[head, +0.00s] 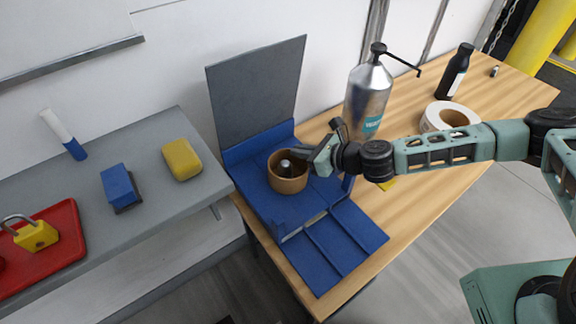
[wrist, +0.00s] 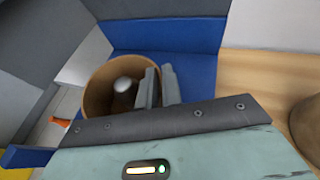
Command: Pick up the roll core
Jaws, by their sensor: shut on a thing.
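The roll core (head: 288,184) is a short, wide brown ring, upright over the blue open case (head: 318,215). A small light-grey rounded thing (head: 285,165) shows inside the ring; it also shows in the wrist view (wrist: 123,85). My gripper (head: 303,156) comes in from the right and is shut on the ring's near-right wall. In the wrist view the two fingers (wrist: 158,88) are close together at the rim of the core (wrist: 97,82). The core's underside is hidden, so I cannot tell whether it touches the case.
The wooden table (head: 420,200) also bears a silver bottle (head: 367,95), a white tape roll (head: 449,116) and a dark bottle (head: 456,70). The case's grey panel (head: 257,92) stands behind the core. A grey shelf (head: 150,210) at left bears a yellow block (head: 182,159).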

